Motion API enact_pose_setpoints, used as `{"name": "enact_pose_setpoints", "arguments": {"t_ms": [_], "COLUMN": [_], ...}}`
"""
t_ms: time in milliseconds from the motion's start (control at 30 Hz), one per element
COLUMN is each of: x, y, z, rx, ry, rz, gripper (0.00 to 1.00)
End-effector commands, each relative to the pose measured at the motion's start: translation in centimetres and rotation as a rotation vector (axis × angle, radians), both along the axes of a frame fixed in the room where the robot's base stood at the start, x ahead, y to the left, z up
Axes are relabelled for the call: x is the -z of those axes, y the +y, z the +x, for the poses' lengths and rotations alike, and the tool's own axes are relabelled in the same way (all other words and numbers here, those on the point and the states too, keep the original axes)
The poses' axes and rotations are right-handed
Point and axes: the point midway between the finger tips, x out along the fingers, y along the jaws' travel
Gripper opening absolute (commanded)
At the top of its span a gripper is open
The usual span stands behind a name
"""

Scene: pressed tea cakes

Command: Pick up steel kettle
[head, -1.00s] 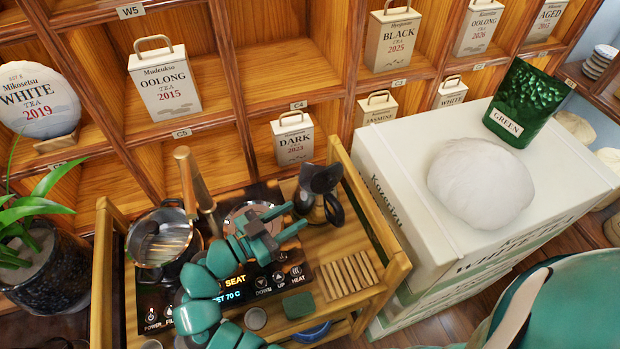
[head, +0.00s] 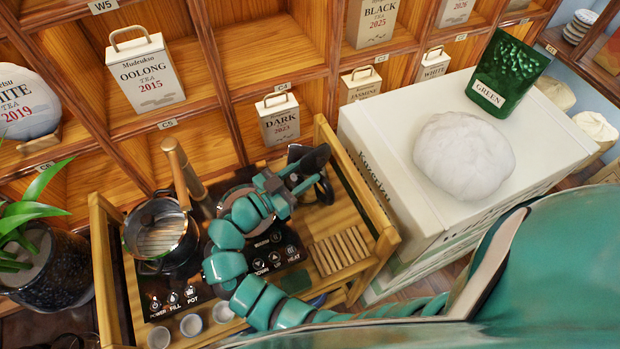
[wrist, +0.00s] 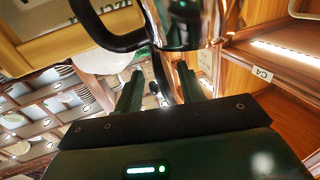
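The steel kettle (head: 298,153) stands at the back right of the wooden tea cart, with its black parts and black handle (head: 325,189) showing in the head view. Most of its body is hidden by my gripper. In the wrist view, a shiny steel body (wrist: 190,22) with a black loop handle fills the top, just beyond the fingers. My gripper (head: 293,184) is right at the kettle, on its near side. In the wrist view its two fingers (wrist: 160,92) are apart, with a thin dark part visible between them. I cannot tell whether they touch the kettle.
A pot (head: 160,236) stands on the cart's left, beside an upright wooden-topped faucet (head: 190,180). Small cups (head: 191,325) line the front. A slatted rest (head: 340,250) lies at right. A white tea crate (head: 390,185) stands close right; shelves rise behind.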

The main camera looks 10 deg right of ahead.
Motion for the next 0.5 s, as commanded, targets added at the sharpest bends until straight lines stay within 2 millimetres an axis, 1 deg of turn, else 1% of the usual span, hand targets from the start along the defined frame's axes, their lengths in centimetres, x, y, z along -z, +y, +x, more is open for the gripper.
{"name": "enact_pose_setpoints", "arguments": {"t_ms": [33,300,500], "x": [-0.3,0.0,0.2], "y": [-0.6,-3.4,-4.0], "z": [0.2,1.6,2.1], "rx": [0.004,0.005,0.0], "ry": [0.003,0.003,0.0], "rz": [0.0,-0.001,0.001], "gripper": [0.39,0.39,0.39]}}
